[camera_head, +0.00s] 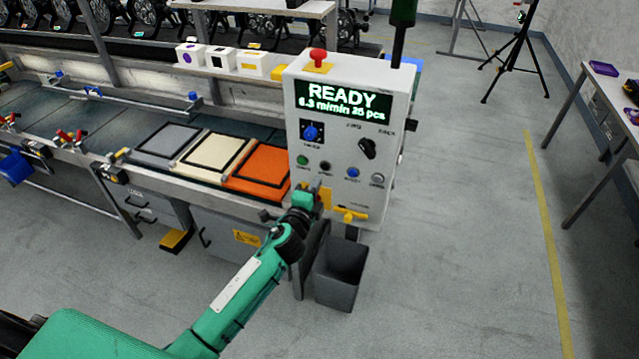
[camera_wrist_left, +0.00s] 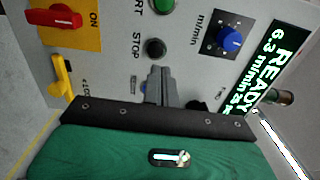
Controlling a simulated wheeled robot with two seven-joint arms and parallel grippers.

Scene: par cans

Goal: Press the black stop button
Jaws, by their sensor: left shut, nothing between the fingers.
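The black stop button (camera_head: 325,166) sits on the white control panel (camera_head: 345,215), right of the green start button (camera_head: 302,160). In the left wrist view the stop button (camera_wrist_left: 154,48) is beside its STOP label, with the green button (camera_wrist_left: 162,5) above it. My left gripper (camera_head: 316,187) is in front of the lower panel, just below the stop button in the head view. In the wrist view its fingers (camera_wrist_left: 158,70) are shut and empty, their tips pointing at the stop button with a small visible gap. I cannot tell the depth between them. My right gripper is not in view.
The panel display (camera_head: 343,101) reads READY. Near the gripper are a blue button (camera_head: 352,172), a red switch (camera_wrist_left: 55,18) on a yellow plate and a yellow lever (camera_wrist_left: 62,75). A grey bin (camera_head: 340,275) stands below.

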